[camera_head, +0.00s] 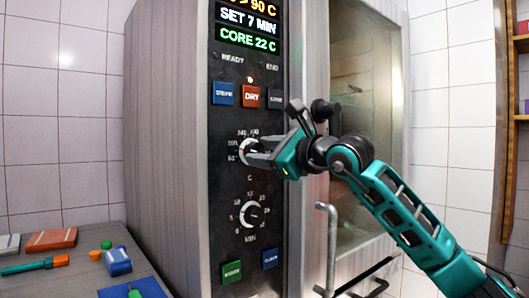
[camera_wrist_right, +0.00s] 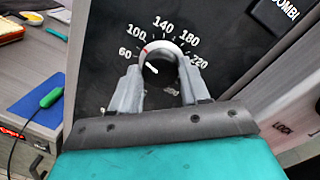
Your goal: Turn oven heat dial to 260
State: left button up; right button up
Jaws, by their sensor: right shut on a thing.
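The oven heat dial (camera_head: 246,150) is a round pale knob on the dark control panel, with a temperature scale around it. In the right wrist view the dial (camera_wrist_right: 163,55) has 60, 100, 140, 180 and 220 readable around it; 260 is not visible. A red mark shows on its rim near 100, and a white line shows at its lower left. My right gripper (camera_head: 257,156) is shut on the dial, with one grey finger on each side in the wrist view (camera_wrist_right: 161,82). My left gripper is not in view.
A minutes dial (camera_head: 252,214) sits just below. Above are blue, red and dark buttons, with the red DRY button (camera_head: 250,97) under a lit lamp. The display (camera_head: 249,24) reads 90 C, SET 7 MIN and CORE 22 C. A door handle (camera_head: 330,245) stands out at the right.

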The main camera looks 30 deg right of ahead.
jog(key=c, duration=0.3)
jog(key=shift+f+m, duration=0.1)
jog(key=shift+m, duration=0.2)
